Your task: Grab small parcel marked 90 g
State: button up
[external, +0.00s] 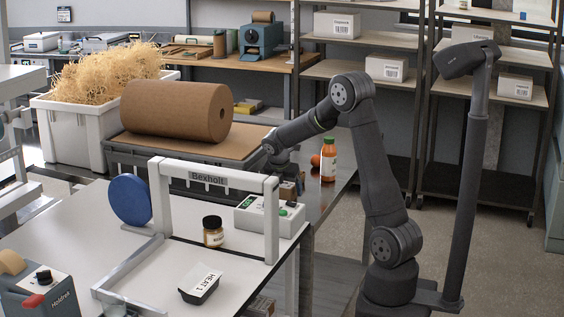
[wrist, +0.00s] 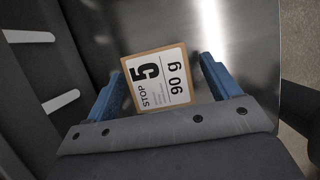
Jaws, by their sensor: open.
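The small parcel (wrist: 157,80) lies on a shiny metal surface in the wrist view. It is a brown box with a white label reading "STOP 5" and "90 g". My gripper (wrist: 158,82) is open, with one blue finger on each side of the parcel. The fingers look apart from the parcel, with a wider gap on the right; the height between them is hard to tell.
The metal table (external: 325,180) also carries an orange bottle (external: 329,160) to the right of my gripper. A brown paper roll (external: 175,112) lies at left.

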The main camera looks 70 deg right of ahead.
jog(key=shift+d+f, duration=0.2)
jog(key=shift+f, duration=0.25)
jog(key=shift+c, duration=0.4)
jog(key=c, duration=1)
jog(key=shift+r, duration=0.1)
